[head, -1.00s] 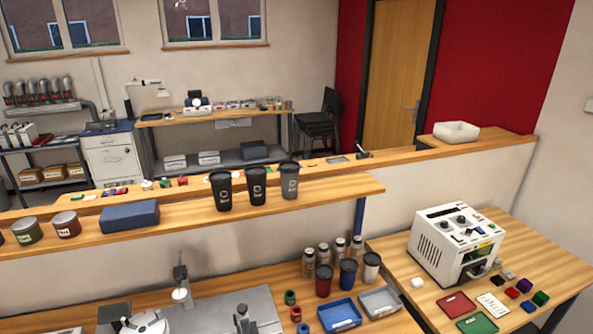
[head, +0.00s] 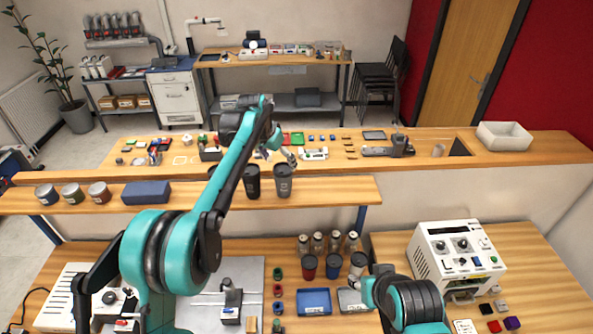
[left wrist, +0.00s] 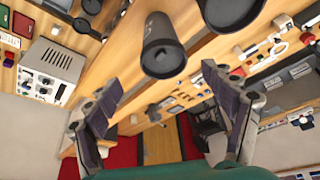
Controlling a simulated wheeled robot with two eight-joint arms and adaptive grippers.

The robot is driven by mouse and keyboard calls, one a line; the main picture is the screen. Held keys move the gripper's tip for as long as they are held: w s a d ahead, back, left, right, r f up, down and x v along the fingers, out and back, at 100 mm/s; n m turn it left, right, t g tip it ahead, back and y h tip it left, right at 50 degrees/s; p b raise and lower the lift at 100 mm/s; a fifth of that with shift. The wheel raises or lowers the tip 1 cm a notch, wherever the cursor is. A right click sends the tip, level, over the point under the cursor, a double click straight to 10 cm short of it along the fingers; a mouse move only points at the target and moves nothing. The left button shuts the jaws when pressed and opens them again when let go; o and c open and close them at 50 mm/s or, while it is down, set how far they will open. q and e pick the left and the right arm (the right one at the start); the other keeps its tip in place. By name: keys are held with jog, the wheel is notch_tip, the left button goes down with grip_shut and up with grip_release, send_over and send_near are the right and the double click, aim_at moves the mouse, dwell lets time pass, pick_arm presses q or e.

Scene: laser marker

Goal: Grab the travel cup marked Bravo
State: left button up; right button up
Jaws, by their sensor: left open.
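Dark travel cups stand in a row on the raised wooden shelf: a middle one (head: 252,184), a greyer right one (head: 284,182), and a left one mostly hidden behind my left arm. Their pale marks are too small to read, so I cannot tell which is Bravo. My left gripper (head: 277,153) is open, just above and behind the right cup. In the left wrist view, its two fingers (left wrist: 162,100) are spread and empty. A dark cup (left wrist: 162,48) lies ahead between them, apart from both, with another cup (left wrist: 230,10) beside it. My right gripper is not visible.
A blue box (head: 146,192) and several tins (head: 72,194) stand left on the shelf. Below are lidded cups (head: 333,266), jars (head: 318,242), a blue tray (head: 314,301) and a white machine (head: 456,255). Small parts lie on the counter behind the shelf.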

aim_at(282, 169)
pick_arm(q)
jog(key=p+x, duration=0.1)
jog(key=x, duration=0.6)
jog(key=shift+w+a+f, duration=0.1)
jog(key=shift+w, duration=0.15)
jog(key=shift+f, duration=0.2)
jog(key=c, duration=0.9)
